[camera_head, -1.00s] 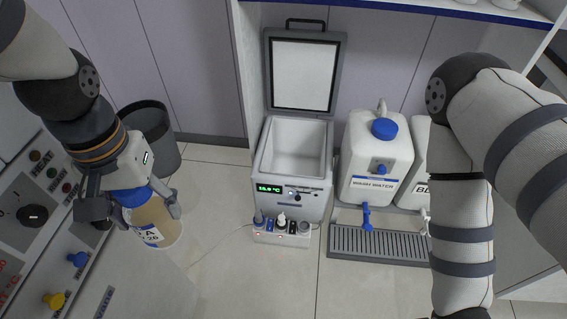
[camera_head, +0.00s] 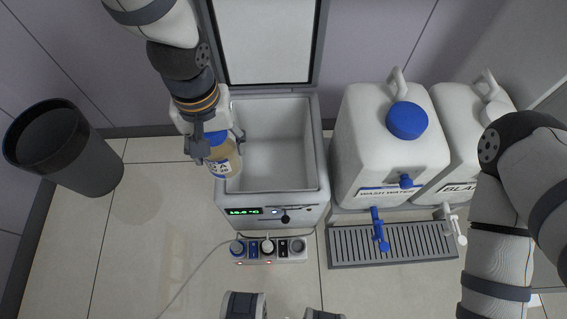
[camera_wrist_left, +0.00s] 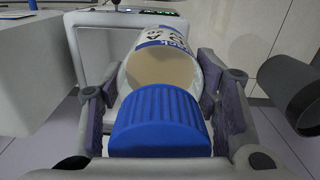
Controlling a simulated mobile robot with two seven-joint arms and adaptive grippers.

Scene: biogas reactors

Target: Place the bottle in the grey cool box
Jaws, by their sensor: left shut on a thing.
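The bottle (camera_head: 224,160) has a blue cap, a white-and-blue label and tan contents. My left gripper (camera_head: 218,142) is shut on it just below the cap; the wrist view shows the blue cap (camera_wrist_left: 160,122) between the fingers. The grey cool box (camera_head: 318,150) stands open with its lid (camera_head: 268,40) raised at the back. Its white inside looks empty. In the head view the bottle overlaps the box's left wall, its base toward the opening; its height above the rim is hard to tell. My right arm is at the right, its gripper out of frame.
A white wash water canister (camera_head: 385,150) with a blue cap stands close right of the box, with another canister (camera_head: 470,110) beyond. A drip grate (camera_head: 390,245) lies before them. A small device (camera_head: 270,250) sits in front of the box. A dark bin (camera_head: 65,150) stands left.

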